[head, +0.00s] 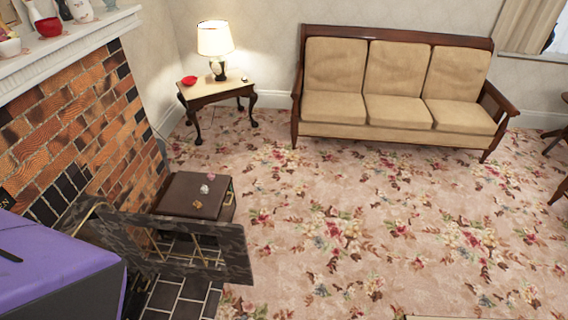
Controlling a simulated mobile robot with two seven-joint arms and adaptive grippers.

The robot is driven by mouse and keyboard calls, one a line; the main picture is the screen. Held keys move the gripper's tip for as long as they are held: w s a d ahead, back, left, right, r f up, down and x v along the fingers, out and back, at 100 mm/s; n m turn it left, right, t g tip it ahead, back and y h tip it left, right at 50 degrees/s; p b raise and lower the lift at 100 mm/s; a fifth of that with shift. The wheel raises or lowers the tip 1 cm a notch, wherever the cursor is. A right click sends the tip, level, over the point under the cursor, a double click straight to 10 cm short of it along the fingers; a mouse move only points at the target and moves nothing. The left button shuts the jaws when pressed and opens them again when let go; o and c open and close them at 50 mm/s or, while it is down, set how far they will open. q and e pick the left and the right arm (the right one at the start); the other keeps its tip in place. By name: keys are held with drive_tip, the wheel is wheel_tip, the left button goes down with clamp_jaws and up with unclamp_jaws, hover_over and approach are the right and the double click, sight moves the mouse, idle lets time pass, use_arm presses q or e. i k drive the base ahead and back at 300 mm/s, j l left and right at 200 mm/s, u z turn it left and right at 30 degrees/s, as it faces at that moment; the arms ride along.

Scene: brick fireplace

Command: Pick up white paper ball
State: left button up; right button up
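A small white crumpled ball (204,189), which looks like the white paper ball, lies on top of a dark brown box (180,192) beside the brick fireplace. A pinkish crumpled ball (210,176) lies just behind it, and an orange-brown one (197,204) lies just in front of it. The three lie close together near the right part of the lid. Neither of my grippers shows in the head view.
A dark fire screen (190,252) stands in front of the box. A purple-topped block (45,262) fills the lower left. A side table (217,91) with a lamp (215,42) and a beige sofa (395,85) stand at the back. The carpet (370,230) on the right is clear.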

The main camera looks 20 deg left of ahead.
sight(204, 189)
drive_tip(key=j+z, duration=0.2)
drive_tip(key=z, duration=0.25)
drive_tip(key=i+j+z, duration=0.1)
drive_tip(key=j+z, duration=0.15)
drive_tip(key=z, duration=0.25)
drive_tip(key=j+z, duration=0.2)
drive_tip(key=z, duration=0.25)
drive_tip(key=j+z, duration=0.35)
drive_tip(key=i+j+z, duration=0.1)
drive_tip(key=j+z, duration=0.15)
drive_tip(key=z, duration=0.15)
drive_tip(key=j+z, duration=1.05)
drive_tip(key=j, duration=0.25)
drive_tip(key=j+z, duration=0.3)
drive_tip(key=j, duration=1.8)
drive_tip(key=u, duration=1.35)
drive_tip(key=i+u, duration=0.1)
drive_tip(key=u, duration=1.25)
drive_tip(key=i+u, duration=0.1)
drive_tip(key=u, duration=1.25)
drive_tip(key=l+u, duration=0.1)
drive_tip(key=u, duration=1.25)
drive_tip(key=l, duration=0.1)
